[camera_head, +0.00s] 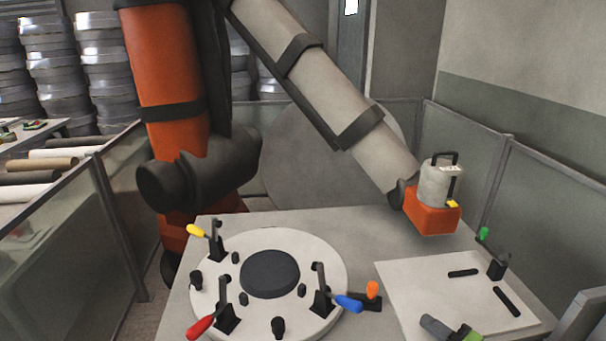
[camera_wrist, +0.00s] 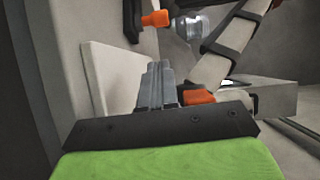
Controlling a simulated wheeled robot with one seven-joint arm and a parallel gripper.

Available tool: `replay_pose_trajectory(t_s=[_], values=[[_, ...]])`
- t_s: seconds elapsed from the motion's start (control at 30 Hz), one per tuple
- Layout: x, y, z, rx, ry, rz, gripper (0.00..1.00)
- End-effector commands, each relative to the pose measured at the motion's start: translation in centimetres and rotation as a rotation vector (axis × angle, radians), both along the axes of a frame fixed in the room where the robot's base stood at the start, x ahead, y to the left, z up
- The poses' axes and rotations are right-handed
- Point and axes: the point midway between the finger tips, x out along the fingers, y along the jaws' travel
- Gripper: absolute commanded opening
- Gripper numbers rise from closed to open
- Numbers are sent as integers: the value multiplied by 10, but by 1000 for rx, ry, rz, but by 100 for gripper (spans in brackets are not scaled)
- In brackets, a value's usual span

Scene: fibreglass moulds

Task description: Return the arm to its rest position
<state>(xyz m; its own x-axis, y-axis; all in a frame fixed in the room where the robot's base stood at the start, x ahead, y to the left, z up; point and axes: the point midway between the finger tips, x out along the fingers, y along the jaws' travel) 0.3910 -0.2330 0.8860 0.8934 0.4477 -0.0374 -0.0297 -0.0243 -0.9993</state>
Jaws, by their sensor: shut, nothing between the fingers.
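My gripper (camera_head: 432,324) shows at the bottom edge of the head view, over the front part of the white board (camera_head: 420,285). Its grey fingers and part of its green body are in view; the rest of my arm is out of the picture. In the wrist view the grey fingers (camera_wrist: 157,84) lie together beyond a black plate and the green body. They are shut with nothing between them. Whether they touch anything is hard to tell.
A round white plate (camera_head: 230,246) with yellow, red and blue handled clamps sits on the grey table (camera_head: 340,235). A green-handled clamp (camera_head: 497,268) stands on the board's right. A large orange and grey arm (camera_head: 340,100) reaches over the table. Grey panels (camera_head: 540,200) border it.

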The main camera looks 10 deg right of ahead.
Motion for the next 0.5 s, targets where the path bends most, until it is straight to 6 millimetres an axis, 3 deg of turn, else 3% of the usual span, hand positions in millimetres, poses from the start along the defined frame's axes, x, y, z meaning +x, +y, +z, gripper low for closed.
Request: replay_pose_trajectory(t_s=[0.13, 0.23, 0.37, 0.5], values=[[3, 71, -2, -180, 186, 282, 0], [-11, 114, -3, -347, 345, 484, 0], [-35, 147, 9, -582, 525, 671, 0], [-59, 167, 42, -850, 673, 778, 0]])
